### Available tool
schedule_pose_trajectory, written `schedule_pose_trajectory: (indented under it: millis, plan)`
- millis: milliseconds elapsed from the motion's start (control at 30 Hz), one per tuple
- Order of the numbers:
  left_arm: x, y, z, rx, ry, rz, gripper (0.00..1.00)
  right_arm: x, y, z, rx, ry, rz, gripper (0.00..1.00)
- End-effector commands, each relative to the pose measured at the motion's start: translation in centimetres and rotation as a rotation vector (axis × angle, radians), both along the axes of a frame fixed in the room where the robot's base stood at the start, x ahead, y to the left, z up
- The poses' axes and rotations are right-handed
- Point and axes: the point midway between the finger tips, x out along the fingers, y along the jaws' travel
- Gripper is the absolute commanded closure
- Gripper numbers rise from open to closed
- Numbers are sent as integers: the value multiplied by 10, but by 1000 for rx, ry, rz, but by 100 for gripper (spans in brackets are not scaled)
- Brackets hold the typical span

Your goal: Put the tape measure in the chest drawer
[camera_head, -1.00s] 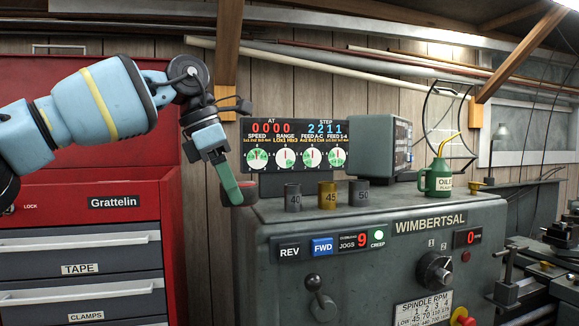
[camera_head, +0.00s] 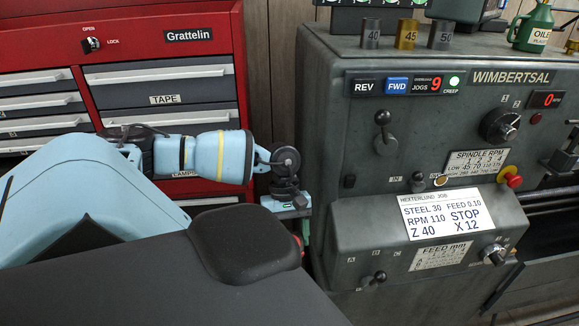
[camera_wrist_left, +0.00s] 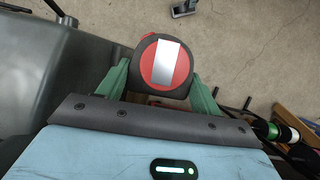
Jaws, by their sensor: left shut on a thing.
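The tape measure (camera_wrist_left: 163,64) is round and dark, with a red face and a pale label strip. In the left wrist view it sits between the green fingers of my left gripper (camera_wrist_left: 158,82), which is shut on it. In the head view, my left gripper (camera_head: 296,208) hangs low between the chest and the grey machine; its fingertips and the tape measure are mostly hidden behind my own body. The red tool chest (camera_head: 130,27) stands at the left. Its drawer labelled TAPE (camera_head: 205,94) is closed. My right gripper is not in view.
The grey lathe housing (camera_head: 330,140) with levers and knobs stands close on the right of my left gripper. Several other closed drawers (camera_head: 40,104) with long handles fill the chest.

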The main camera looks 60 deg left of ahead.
Motion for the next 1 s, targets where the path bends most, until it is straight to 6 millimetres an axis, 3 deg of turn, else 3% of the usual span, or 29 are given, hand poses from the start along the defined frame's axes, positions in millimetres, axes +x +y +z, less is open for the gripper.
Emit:
schedule_pose_trajectory:
  millis: [33,200,500,700,1000]
  plan:
    - [1,-22,-9,-11,-8,-90,65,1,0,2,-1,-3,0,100]
    - [2,-84,-37,-7,-11,-406,65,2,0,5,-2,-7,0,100]
    - [4,-183,-55,1,-9,-946,65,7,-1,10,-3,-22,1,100]
    - [3,-212,-56,4,-5,-1134,65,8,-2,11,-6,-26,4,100]
    - [2,-216,-57,3,-2,-1166,65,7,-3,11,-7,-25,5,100]
